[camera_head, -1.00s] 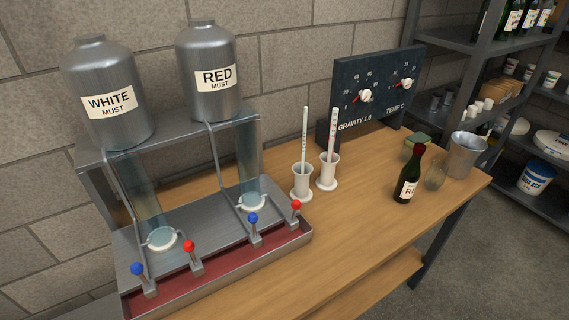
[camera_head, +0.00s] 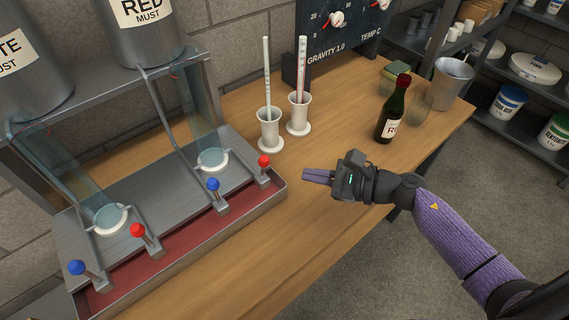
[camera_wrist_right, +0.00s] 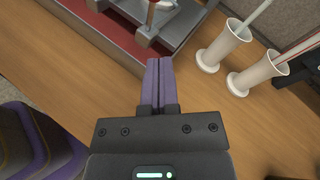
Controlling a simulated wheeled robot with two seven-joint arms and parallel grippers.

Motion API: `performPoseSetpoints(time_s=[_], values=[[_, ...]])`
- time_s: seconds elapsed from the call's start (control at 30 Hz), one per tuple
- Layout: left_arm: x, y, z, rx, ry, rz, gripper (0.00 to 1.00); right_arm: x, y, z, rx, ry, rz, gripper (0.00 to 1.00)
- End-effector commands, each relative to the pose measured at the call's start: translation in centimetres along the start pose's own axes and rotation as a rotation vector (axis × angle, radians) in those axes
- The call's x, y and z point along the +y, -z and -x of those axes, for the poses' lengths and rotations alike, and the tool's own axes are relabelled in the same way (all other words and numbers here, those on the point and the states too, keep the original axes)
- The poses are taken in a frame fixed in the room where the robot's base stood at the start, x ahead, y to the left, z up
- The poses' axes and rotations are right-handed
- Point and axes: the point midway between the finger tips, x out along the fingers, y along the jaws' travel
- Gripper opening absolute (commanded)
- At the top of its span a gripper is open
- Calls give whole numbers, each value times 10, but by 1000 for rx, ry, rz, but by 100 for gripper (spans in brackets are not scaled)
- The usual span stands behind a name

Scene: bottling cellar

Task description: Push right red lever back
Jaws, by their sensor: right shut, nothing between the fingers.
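The right red lever (camera_head: 264,161) has a red ball knob and stands at the right end of the metal filling tray (camera_head: 236,217). In the right wrist view a lever stem (camera_wrist_right: 151,14) shows at the top edge, just beyond the fingertips; its knob is hardly in view. My right gripper (camera_head: 305,175) is shut and empty, to the right of the red lever and apart from it, with its fingers pointing left toward it. It also shows in the right wrist view (camera_wrist_right: 158,62). My left gripper is not in view.
A blue lever (camera_head: 213,184) stands left of the right red lever. Another red lever (camera_head: 137,230) and blue lever (camera_head: 77,267) are further left. Two white cylinders (camera_head: 269,130) with glass stems stand behind. A dark bottle (camera_head: 392,112) stands right. The wooden table front is clear.

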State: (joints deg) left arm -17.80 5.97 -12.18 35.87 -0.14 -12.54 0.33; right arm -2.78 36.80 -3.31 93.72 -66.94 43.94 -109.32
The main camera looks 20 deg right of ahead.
Motion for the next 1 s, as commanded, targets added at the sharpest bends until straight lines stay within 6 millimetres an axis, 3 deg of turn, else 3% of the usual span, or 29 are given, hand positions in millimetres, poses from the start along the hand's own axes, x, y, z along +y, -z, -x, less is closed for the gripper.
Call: performPoseSetpoints(time_s=[0.1, 0.3, 0.73, 0.93, 1.0], values=[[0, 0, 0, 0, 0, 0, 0, -1, -1, -25, -4, 2, -1, 0], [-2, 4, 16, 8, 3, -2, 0, -2, -25, -45, -2, 2, -2, 0], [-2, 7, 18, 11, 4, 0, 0, 0, -28, -52, 1, 1, -4, 0], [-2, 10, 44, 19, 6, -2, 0, -11, -38, -57, 79, -48, -48, 0], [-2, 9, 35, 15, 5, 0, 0, -11, -34, -62, 84, -52, -54, 0]])
